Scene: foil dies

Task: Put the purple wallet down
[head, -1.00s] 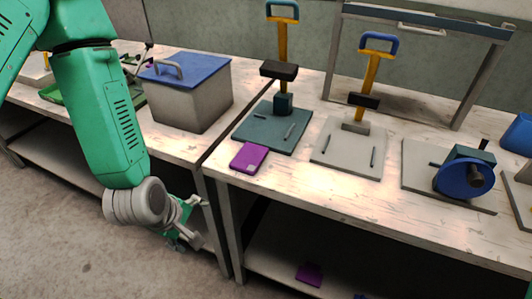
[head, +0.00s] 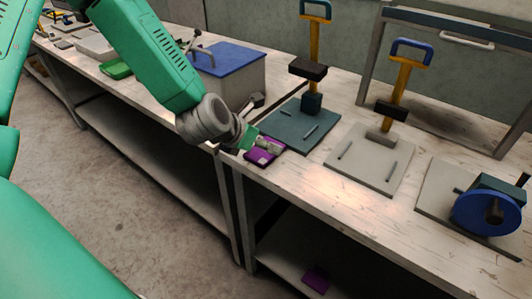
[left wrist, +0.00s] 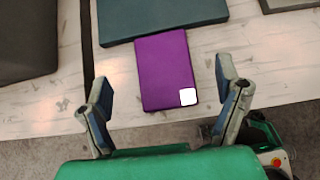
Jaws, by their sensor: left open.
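The purple wallet (left wrist: 165,70), flat with a white square on one corner, lies on the worn white bench near its front edge. In the head view the wallet (head: 264,157) is partly hidden by my left gripper (head: 262,146), which is over it. In the left wrist view my left gripper (left wrist: 165,100) is open, its two fingers apart on either side of the wallet's near end. Nothing is held between the fingers. My right gripper is not in view.
A dark teal press base (head: 290,128) sits just behind the wallet. A grey press base (head: 365,158) is to its right. A grey box with a blue lid (head: 228,65) stands on the left bench. Another purple item (head: 315,280) lies on the lower shelf.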

